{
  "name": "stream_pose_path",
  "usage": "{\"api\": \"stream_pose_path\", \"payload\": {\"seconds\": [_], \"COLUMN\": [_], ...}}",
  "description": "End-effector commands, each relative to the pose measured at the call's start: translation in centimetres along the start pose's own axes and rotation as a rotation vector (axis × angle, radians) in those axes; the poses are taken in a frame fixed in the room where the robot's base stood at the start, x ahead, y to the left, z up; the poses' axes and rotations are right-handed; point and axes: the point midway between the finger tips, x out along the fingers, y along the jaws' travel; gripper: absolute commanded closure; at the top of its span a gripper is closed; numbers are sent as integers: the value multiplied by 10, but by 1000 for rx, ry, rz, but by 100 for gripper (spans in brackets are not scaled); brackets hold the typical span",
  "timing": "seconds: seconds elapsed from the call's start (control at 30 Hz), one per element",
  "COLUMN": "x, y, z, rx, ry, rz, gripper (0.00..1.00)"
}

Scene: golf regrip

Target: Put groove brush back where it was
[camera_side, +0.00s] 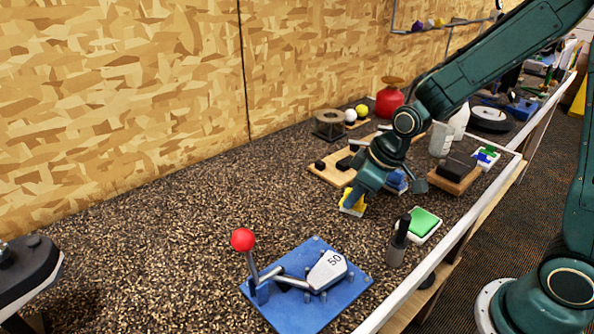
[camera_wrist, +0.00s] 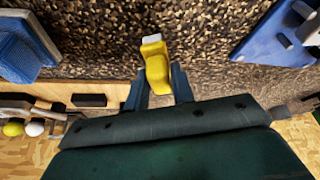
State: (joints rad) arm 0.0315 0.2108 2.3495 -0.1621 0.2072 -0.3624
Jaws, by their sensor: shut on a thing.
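My gripper (camera_side: 353,194) is low over the speckled bench top, pointing down, and shut on a yellow-handled tool that I take to be the groove brush (camera_side: 358,208). In the wrist view my gripper's fingers (camera_wrist: 158,84) stand on either side of the yellow handle (camera_wrist: 155,58). A pale grey-white end (camera_wrist: 151,39) sticks out beyond the handle. The fingers hide part of the tool in the side view. I cannot tell whether it touches the bench.
A blue clamp (camera_side: 308,290) with a red-knobbed lever stands in front. A green pad in a white tray (camera_side: 424,224) and a dark-handled cylinder (camera_side: 397,243) are to the right. A wooden board (camera_side: 330,171) lies behind.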

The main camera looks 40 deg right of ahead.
Motion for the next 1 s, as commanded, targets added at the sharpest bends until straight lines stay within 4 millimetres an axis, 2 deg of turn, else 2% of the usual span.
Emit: {"api": "stream_pose_path", "payload": {"seconds": [0.03, 0.07, 0.17, 0.67, 1.0], "x": [1, 1, 1, -4, -32], "y": [0, 0, 0, 0, 0], "z": [1, 1, 1, -1, -2], "rx": [0, 0, 0, 0, 0], "ry": [-1, -1, -1, 2, 3], "rz": [0, 0, 0, 1, 2], "gripper": [100, 72, 54, 54, 54]}}
